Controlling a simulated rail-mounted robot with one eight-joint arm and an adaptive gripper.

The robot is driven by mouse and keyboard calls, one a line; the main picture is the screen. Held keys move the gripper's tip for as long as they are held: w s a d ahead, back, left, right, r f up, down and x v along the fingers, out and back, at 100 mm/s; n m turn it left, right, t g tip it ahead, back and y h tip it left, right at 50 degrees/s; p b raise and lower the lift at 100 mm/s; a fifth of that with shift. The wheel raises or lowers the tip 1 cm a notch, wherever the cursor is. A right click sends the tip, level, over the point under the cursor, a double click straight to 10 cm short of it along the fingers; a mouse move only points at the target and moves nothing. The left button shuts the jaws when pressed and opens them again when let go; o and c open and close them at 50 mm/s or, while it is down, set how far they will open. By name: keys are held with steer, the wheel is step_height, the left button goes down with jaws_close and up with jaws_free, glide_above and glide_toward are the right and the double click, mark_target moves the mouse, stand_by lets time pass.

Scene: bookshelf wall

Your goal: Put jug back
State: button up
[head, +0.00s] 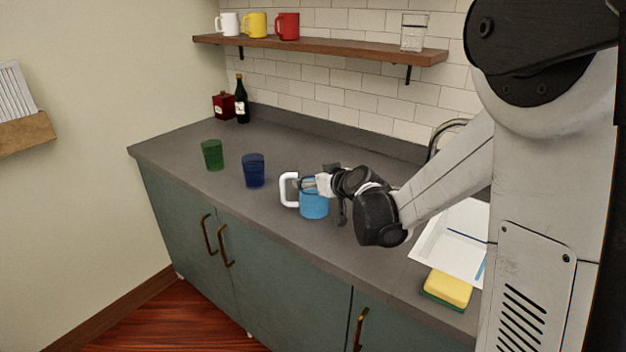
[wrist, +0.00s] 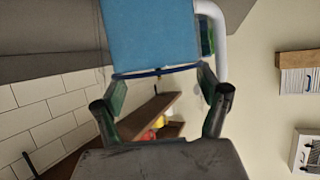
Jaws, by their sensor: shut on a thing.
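The blue jug (head: 314,206) with its white handle is at the middle of the counter in the head view, with the handle to the left. My gripper (head: 318,184) is shut on it near its rim. In the wrist view the jug (wrist: 150,35) fills the top middle, with its white handle on the right. There my gripper's two fingers (wrist: 162,80) lie on either side of the jug's rim. The arm hides part of the jug's top. I cannot tell whether its base touches the counter.
A blue cup (head: 253,171) and a green cup (head: 212,155) stand left of the jug on the counter (head: 180,165). A bottle (head: 241,100) and red box are behind. The shelf (head: 350,48) holds mugs and a clear glass (head: 413,32). A sponge (head: 447,289) lies beside the white sink.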

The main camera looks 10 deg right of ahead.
steer(key=shift+f, duration=0.15)
steer(key=o, duration=2)
steer(key=shift+c, duration=0.2)
steer(key=shift+r, duration=0.3)
steer(key=v, duration=1.2)
steer(key=s+a+m+g+h, duration=0.1)
steer(key=s+g+h, duration=0.1)
steer(key=s, duration=1.1)
steer(key=s+a+m+g+h, duration=0.1)
steer(key=s+g, duration=0.3)
steer(key=s, duration=1)
steer(key=shift+a+f+m+h+p, duration=0.4)
steer(key=shift+a+m+p, duration=0.05)
steer(key=shift+m, duration=0.15)
